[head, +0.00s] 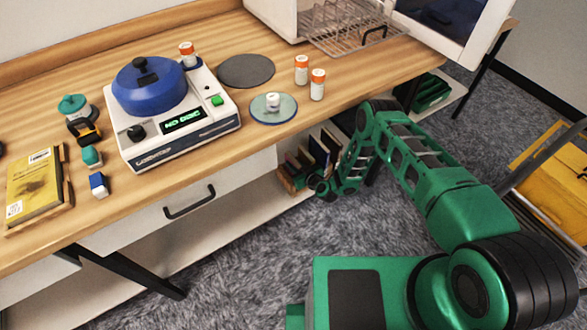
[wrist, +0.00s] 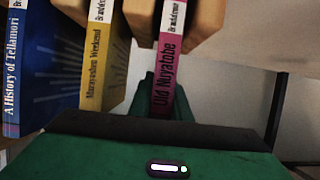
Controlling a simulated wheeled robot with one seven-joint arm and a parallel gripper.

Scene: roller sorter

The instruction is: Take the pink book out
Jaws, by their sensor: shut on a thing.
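The pink book (wrist: 168,75) stands with its spine toward me in the wrist view; its title reads roughly "Old Nuyatohe". My gripper (wrist: 164,108) is shut on the lower part of its spine, with green fingers on both sides. The far part of the book is hidden behind its spine and between tan blocks. In the head view my gripper (head: 321,186) is low, at the books on the shelf under the table. I cannot pick out the pink book there.
A yellow book (wrist: 97,65) and a blue book (wrist: 38,70) stand left of the pink one. Tan blocks (wrist: 205,18) flank the pink book at the top. The table (head: 215,125) with its drawer (head: 190,190) is above the shelf. Grey carpet (head: 240,265) is clear in front.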

